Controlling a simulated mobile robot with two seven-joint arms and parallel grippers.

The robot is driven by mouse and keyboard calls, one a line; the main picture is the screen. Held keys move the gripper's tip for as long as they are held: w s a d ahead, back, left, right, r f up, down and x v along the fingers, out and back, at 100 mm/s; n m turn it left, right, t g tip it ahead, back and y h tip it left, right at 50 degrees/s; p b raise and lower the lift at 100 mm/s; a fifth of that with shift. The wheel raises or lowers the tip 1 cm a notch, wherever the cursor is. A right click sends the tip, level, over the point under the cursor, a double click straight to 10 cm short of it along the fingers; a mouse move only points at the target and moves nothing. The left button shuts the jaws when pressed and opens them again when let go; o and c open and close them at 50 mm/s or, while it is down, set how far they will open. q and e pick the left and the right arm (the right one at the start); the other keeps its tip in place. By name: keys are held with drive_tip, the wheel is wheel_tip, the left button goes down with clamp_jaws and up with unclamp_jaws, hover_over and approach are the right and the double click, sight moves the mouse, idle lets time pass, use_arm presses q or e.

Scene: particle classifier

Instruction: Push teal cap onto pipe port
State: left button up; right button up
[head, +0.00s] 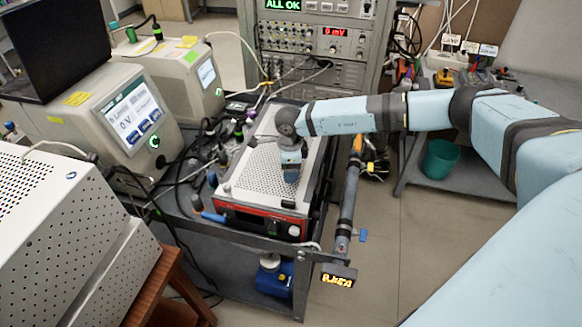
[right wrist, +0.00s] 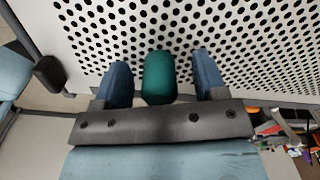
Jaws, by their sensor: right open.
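The teal cap (right wrist: 158,78) shows in the right wrist view over the white perforated top, between the two blue fingers of my right gripper (right wrist: 161,76). Gaps show on both sides of it, so the fingers are open and not closed on it. In the head view my right gripper (head: 290,174) points down at the perforated top of the instrument box (head: 240,178); the cap is hidden there. A grey pipe (head: 348,200) with a blue lever runs along the right side of the cart. I cannot make out which opening is the pipe port. My left gripper is out of view.
Dark cables and hoses crowd the left side of the instrument box. Monitors with screens (head: 130,118) stand further left, and an equipment rack (head: 318,45) stands behind. A teal bin (head: 440,160) sits on a shelf at right.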

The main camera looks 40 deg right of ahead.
drive_tip(key=shift+c, duration=0.2)
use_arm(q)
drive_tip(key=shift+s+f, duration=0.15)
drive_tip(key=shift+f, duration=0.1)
use_arm(e)
drive_tip(key=c, duration=0.9)
drive_tip(key=shift+r, duration=0.15)
